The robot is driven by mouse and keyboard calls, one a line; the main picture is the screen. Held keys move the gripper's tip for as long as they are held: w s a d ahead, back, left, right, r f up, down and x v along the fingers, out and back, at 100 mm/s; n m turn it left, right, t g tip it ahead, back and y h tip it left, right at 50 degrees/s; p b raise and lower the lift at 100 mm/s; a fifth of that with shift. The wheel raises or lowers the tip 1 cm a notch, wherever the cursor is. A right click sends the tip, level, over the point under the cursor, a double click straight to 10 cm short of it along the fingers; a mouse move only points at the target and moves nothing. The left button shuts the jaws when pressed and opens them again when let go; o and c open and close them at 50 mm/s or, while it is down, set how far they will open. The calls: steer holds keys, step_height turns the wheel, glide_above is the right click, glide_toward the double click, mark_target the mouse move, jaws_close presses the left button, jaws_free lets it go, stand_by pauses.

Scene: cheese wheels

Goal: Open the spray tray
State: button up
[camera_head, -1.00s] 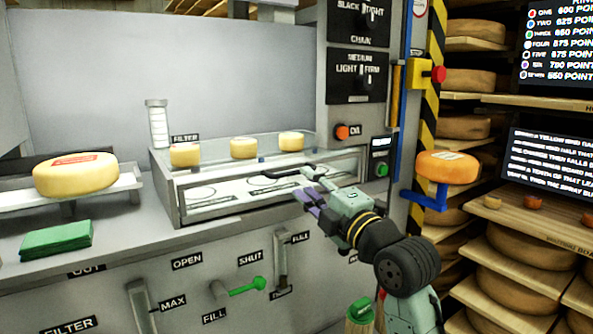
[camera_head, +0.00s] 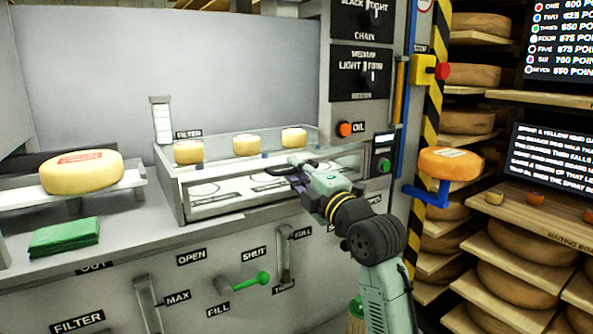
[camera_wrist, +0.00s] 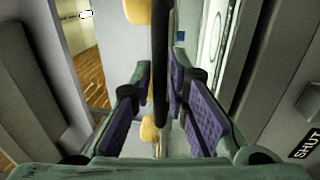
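The spray tray (camera_head: 230,207) is a long, low metal-framed drawer front with white printed panels, under the clear-walled bay on the counter. Its dark bar handle (camera_head: 280,170) sticks out at the front. My gripper (camera_head: 296,170) is at this handle, its fingers partly hidden by the wrist in the head view. In the wrist view, a dark bar (camera_wrist: 160,50) runs between my two purple-padded fingers (camera_wrist: 160,95). The fingers stand apart on either side of the bar, and a firm grip does not show. The tray looks closed.
Yellow cheese wheels (camera_head: 247,145) sit in the bay above the tray. A green lever (camera_head: 248,281) and other handles stick out of the front panel below. An orange cheese on a blue bracket (camera_head: 428,195) and a yellow switch box (camera_head: 424,69) stand to the right.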

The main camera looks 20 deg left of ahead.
jaws_close()
stand_by(0.5)
steer(key=shift+s+d+f, duration=0.1)
steer(key=shift+s+d, duration=0.05)
steer(key=shift+d, duration=0.05)
steer(key=r+b+v, duration=0.2)
steer(key=b+v, duration=0.2)
steer(key=v, duration=0.7)
steer(key=r+b+v, duration=0.2)
steer(key=b+v, duration=0.2)
steer(key=v, duration=0.7)
steer(key=shift+s+d+r, duration=0.2)
steer(key=shift+s+d, duration=0.05)
steer(key=shift+s, duration=0.05)
steer(key=shift+o, duration=2.2)
jaws_free()
